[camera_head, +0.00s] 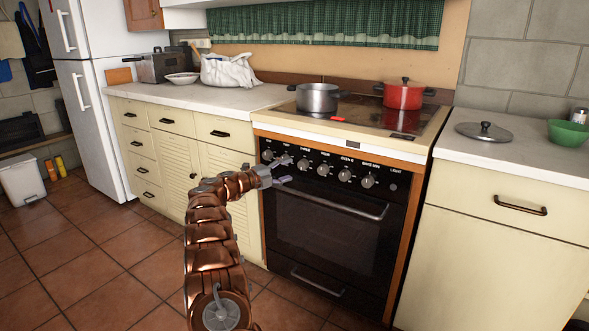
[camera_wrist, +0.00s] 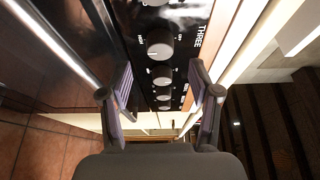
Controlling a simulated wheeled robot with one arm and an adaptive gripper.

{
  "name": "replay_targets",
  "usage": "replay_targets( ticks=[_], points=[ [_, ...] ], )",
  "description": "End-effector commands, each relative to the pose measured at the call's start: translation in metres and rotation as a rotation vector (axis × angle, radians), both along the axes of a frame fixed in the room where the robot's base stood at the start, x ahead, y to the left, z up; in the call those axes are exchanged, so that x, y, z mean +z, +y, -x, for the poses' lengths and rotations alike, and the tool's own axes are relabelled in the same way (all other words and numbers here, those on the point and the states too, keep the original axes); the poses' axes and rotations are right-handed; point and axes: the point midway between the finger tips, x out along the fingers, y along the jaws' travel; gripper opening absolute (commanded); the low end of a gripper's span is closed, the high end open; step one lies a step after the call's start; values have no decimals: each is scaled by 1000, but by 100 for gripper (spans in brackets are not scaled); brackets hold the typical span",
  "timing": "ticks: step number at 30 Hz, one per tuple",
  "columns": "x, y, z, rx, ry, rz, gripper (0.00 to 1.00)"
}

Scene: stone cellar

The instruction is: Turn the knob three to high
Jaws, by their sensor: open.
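The stove (camera_head: 330,220) has a row of round grey knobs on its black front panel. In the wrist view, the knob beside the label THREE (camera_wrist: 160,45) lies beyond my fingertips, between their lines. In the head view, knob three (camera_head: 303,164) appears just right of my gripper. Its pointer setting is too small to read. My gripper (camera_head: 284,171) is open and empty in front of the panel, with its fingers extending towards the knobs. Both fingers also show in the wrist view (camera_wrist: 160,78), spread apart, with no knob held between them.
The oven door handle (camera_head: 335,207) runs below the knobs. A steel pot (camera_head: 318,98) and a red pot (camera_head: 404,95) stand on the hob. A lid (camera_head: 484,132) and green bowl (camera_head: 568,135) are on the right counter. The tiled floor before the stove is clear.

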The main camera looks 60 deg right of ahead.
Motion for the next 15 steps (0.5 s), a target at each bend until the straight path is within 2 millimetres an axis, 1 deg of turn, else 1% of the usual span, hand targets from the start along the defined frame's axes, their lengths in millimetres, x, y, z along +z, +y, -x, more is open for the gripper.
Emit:
replay_targets(
  ticks=[1, 6, 12, 15],
  points=[
    [1, 10, -4, 2, -1, -1, 62],
    [-1, 38, -15, 4, 2, -2, 62],
    [1, 57, -21, 0, -2, 1, 62],
    [1, 61, -22, -1, -2, 2, 62]
  ],
)
